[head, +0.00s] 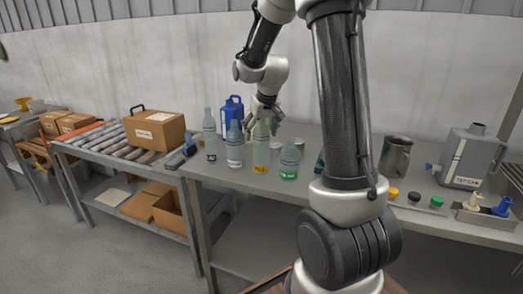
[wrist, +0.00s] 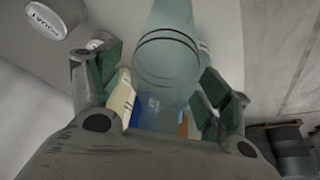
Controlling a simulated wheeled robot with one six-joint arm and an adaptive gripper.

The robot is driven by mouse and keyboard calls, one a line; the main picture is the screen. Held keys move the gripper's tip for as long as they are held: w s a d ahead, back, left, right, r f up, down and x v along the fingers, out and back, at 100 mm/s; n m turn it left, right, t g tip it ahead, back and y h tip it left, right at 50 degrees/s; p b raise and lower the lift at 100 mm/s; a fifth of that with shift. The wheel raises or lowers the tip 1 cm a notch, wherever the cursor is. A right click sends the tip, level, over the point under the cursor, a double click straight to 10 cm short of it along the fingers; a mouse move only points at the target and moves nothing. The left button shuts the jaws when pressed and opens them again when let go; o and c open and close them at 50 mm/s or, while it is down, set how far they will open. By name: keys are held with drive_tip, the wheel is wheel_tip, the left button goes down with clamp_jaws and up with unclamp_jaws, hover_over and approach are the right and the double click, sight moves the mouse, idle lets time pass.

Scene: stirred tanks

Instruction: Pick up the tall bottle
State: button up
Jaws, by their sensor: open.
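Several pale green-grey bottles stand upright on the grey bench in the head view. The leftmost bottle (head: 209,135) and the yellow-labelled bottle (head: 261,147) look the tallest; I cannot tell for sure which is the tall one. A white-labelled bottle (head: 235,146) stands between them, and a shorter green-labelled bottle (head: 289,161) is at the right. My gripper (head: 263,122) is open at the top of the yellow-labelled bottle. In the wrist view, a translucent bottle (wrist: 168,55) shows between the spread green-padded fingers of my gripper (wrist: 160,105); contact cannot be told.
A blue jug (head: 232,107) stands behind the bottles. A metal mug (head: 396,157), a grey canister (head: 466,157) and small coloured caps (head: 414,197) are on the right of the bench (head: 230,183). A cardboard box (head: 156,131) sits on the roller conveyor at left.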

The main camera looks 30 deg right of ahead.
drive_tip(key=c, duration=1.1)
